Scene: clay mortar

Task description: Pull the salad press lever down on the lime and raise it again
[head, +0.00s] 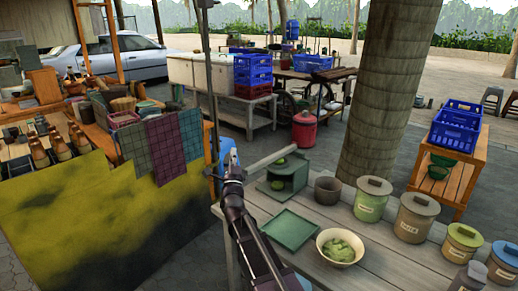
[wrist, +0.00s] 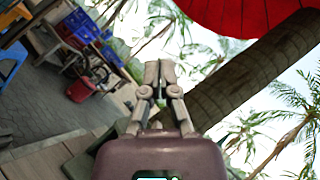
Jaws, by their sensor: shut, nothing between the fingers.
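The salad press (head: 288,180) looks like a dark green box on the grey wooden table. A pale grey bar (head: 268,158), which looks like its lever, slants up to the right across its top. One green piece, seemingly the lime (head: 280,161), shows near the top, and another (head: 278,185) shows inside the box. My gripper (head: 234,158) is at the left of the press, near the bar's lower left end; I cannot tell whether they touch. In the wrist view my gripper (wrist: 159,72) is shut, with its fingertips together and nothing held. The lever is not clear there.
A flat green tray (head: 290,230) and a bowl of greens (head: 340,248) stand in front of the press. A brown pot (head: 327,190) and several lidded jars (head: 417,217) stand to the right. A thin upright pole (head: 209,90) rises behind my gripper, and a palm trunk (head: 384,90) beyond the table.

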